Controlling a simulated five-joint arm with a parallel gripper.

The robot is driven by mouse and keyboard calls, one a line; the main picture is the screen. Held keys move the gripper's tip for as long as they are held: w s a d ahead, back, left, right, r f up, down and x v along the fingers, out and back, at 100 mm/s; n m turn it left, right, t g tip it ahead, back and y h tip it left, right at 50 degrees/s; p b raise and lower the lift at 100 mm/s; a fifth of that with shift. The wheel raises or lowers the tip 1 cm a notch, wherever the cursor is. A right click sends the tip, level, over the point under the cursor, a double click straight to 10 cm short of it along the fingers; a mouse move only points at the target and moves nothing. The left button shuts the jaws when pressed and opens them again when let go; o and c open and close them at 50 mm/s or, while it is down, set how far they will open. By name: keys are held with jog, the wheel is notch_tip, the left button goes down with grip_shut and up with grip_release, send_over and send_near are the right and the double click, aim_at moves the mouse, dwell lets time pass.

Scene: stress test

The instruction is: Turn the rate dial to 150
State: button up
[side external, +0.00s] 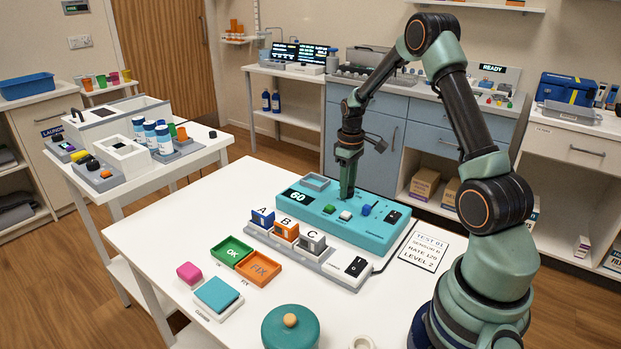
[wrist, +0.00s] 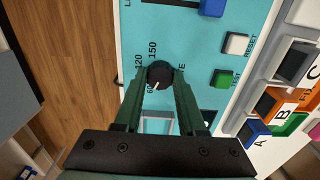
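The teal device (side external: 355,215) stands on the white table, and its display (side external: 299,196) reads 60. The rate dial (wrist: 160,74) is a black round knob in the wrist view. Its white pointer line slants down and left toward the 60 mark. The 120 and 150 marks lie further up beside it. My gripper (wrist: 161,82) points down over the dial, with one finger on each side of the knob. No clear gap shows between fingertips and knob. In the side view my gripper (side external: 347,196) hides the dial.
A white button (wrist: 237,43), a green button (wrist: 223,78) and a blue slider (wrist: 212,7) sit near the dial. The A, B, C modules (side external: 286,230) stand in front of the device. A note card (side external: 423,251) lies to its right.

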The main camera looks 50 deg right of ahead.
grip_shut()
jog(key=m, duration=1.2)
jog(key=shift+m, duration=0.4)
jog(key=m, duration=0.3)
jog(key=shift+r+m, duration=0.1)
jog(key=shift+m, duration=0.2)
jog(key=m, duration=0.3)
jog(key=shift+m, duration=0.3)
jog(key=m, duration=0.6)
jog(key=shift+m, duration=0.4)
